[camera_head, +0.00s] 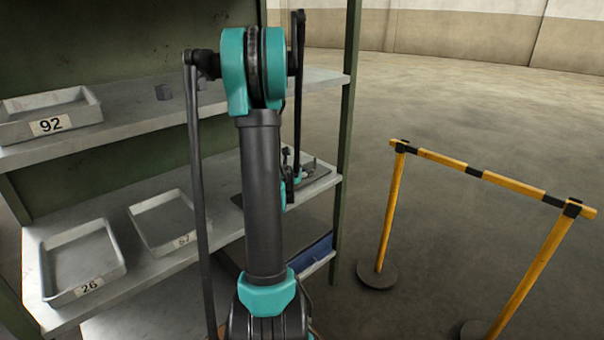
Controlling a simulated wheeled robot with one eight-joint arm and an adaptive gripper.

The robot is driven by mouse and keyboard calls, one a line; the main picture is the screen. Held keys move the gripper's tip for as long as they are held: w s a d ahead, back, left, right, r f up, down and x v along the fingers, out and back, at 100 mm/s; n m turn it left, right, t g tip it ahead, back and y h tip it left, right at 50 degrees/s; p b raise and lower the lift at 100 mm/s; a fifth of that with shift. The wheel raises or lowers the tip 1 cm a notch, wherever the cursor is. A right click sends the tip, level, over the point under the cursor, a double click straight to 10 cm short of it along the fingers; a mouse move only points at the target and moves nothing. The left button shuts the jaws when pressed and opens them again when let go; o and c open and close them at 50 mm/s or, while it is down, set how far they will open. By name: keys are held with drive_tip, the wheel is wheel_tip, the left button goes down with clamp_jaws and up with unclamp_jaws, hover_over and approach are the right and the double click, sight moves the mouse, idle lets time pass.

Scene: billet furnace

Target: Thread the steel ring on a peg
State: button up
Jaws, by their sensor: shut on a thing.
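My gripper (289,171) is far off behind my own arm, low over the right end of the middle shelf, and only a small part of it shows. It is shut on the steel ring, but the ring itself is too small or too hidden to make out. A dark plate (320,176) lies on the shelf at the gripper, with a short upright peg (315,164) on its right part. My arm hides the left part of the plate. I cannot tell how the ring stands to any peg.
Trays marked 26 (47,273) and 57 (137,223) stand on the middle shelf, and tray 92 (20,135) on the upper shelf (130,118). A green rack post (346,130) rises right of the plate. A blue bin (318,252) sits below. A yellow barrier (452,163) stands right.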

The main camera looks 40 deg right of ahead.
drive_tip(key=shift+w+a+f, duration=0.1)
drive_tip(key=shift+w+a, duration=0.1)
drive_tip(key=shift+w, duration=2.5)
drive_tip(key=shift+w+a+f, duration=0.1)
drive_tip(key=shift+w+a, duration=0.05)
drive_tip(key=shift+w, duration=2.55)
drive_tip(key=shift+f, duration=1.25)
drive_tip(key=o, duration=1.6)
drive_tip(key=shift+c, duration=0.2)
drive_tip(key=v, duration=1.2)
